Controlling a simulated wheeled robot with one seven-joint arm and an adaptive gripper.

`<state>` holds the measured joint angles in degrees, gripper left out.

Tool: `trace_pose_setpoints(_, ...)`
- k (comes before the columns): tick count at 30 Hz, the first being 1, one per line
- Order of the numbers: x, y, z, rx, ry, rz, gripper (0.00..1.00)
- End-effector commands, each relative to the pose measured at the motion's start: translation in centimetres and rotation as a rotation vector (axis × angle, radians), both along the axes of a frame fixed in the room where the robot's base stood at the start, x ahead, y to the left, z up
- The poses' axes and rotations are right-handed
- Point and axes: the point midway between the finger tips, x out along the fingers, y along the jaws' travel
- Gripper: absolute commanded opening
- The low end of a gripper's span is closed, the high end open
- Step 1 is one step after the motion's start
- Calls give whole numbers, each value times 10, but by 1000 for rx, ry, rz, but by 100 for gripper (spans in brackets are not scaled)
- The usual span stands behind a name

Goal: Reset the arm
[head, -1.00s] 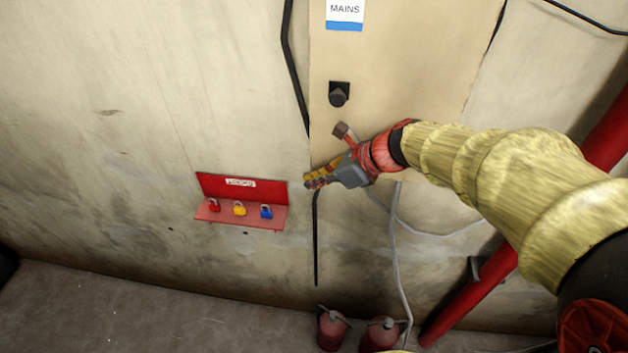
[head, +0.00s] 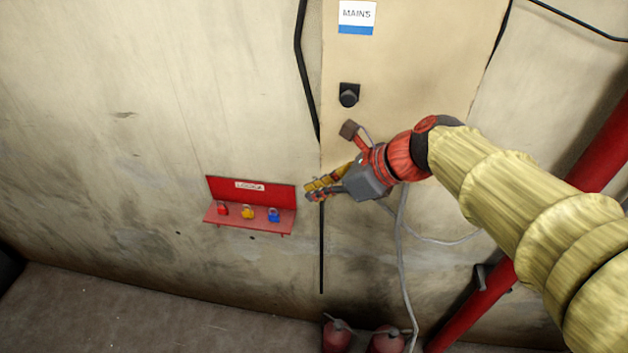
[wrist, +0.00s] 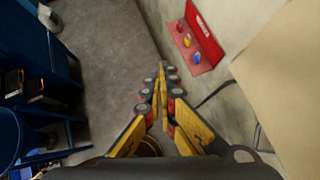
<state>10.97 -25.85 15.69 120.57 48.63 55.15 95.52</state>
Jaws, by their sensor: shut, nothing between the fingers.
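My gripper (head: 316,190) is in front of the wall, just right of the red padlock shelf and below the black knob on the panel. Its yellow fingers are together and hold nothing; they also show in the wrist view (wrist: 162,80), pointing along the wall above the floor. My arm (head: 500,190), in a yellowish sleeve, reaches in from the right of the head view. The gripper looks apart from the shelf and the knob.
A red shelf (head: 250,212) on the wall holds a red, a yellow and a blue padlock. A beige panel marked MAINS (head: 420,70) carries a black knob (head: 349,95). Red extinguishers (head: 337,337) stand below. Blue furniture (wrist: 40,60) is left in the wrist view; grey floor between is clear.

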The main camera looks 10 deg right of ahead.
Motion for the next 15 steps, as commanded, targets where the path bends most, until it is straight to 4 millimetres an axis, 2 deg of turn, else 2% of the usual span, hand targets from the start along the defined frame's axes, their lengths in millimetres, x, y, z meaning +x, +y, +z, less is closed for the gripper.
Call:
trace_pose_setpoints(8,-2,1,2,-22,-26,34,0)
trace_pose_setpoints(11,-2,-1,0,-90,-94,126,0)
trace_pose_setpoints(15,-14,-13,-21,-285,-205,358,0)
